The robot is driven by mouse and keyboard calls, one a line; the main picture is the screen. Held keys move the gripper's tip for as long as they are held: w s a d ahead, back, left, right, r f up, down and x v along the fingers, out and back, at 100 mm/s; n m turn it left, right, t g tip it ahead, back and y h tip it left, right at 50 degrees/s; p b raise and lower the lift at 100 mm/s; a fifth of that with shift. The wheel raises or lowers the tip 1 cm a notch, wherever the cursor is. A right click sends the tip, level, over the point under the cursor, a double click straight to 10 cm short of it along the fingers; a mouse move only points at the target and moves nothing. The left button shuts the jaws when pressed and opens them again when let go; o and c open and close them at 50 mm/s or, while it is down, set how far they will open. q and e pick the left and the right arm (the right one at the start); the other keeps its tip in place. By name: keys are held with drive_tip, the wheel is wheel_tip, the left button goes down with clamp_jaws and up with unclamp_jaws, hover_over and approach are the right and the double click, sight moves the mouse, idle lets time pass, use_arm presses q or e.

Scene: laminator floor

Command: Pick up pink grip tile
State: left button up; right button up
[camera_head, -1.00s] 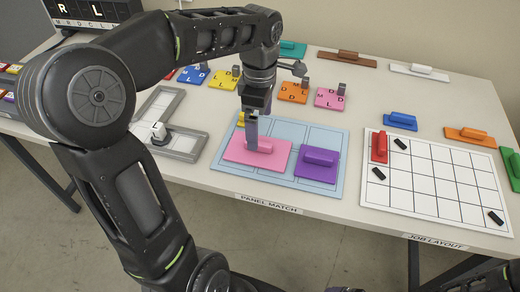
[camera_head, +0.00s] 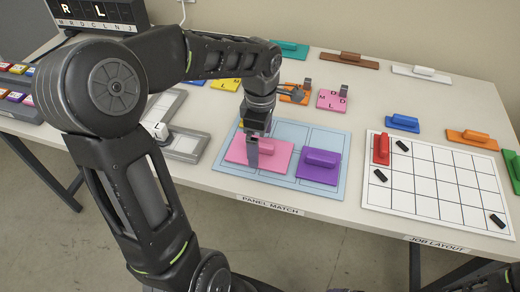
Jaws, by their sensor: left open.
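The pink grip tile (camera_head: 240,149) lies on the light blue panel board (camera_head: 341,139), in its front left part. Its raised pink grip (camera_head: 275,147) shows just right of my gripper's fingers. My left gripper (camera_head: 252,160) is open and points down over the tile's middle, beside the grip. Whether the fingers straddle or touch the grip is hidden by the gripper itself. A purple grip tile (camera_head: 318,167) lies on the same board to the right.
A white grid board (camera_head: 430,195) with a red grip tile (camera_head: 381,149) and several black bars is at right. A grey frame (camera_head: 186,144) lies at left. Lettered tiles and coloured grip tiles line the back. Bare table separates the two boards.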

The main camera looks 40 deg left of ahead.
sight(261, 144)
use_arm(q)
drive_tip(key=shift+f, duration=0.9)
drive_tip(key=c, duration=1.6)
drive_tip(key=shift+o, duration=0.2)
drive_tip(key=shift+r, duration=0.1)
wheel_tip(261, 144, up, 10)
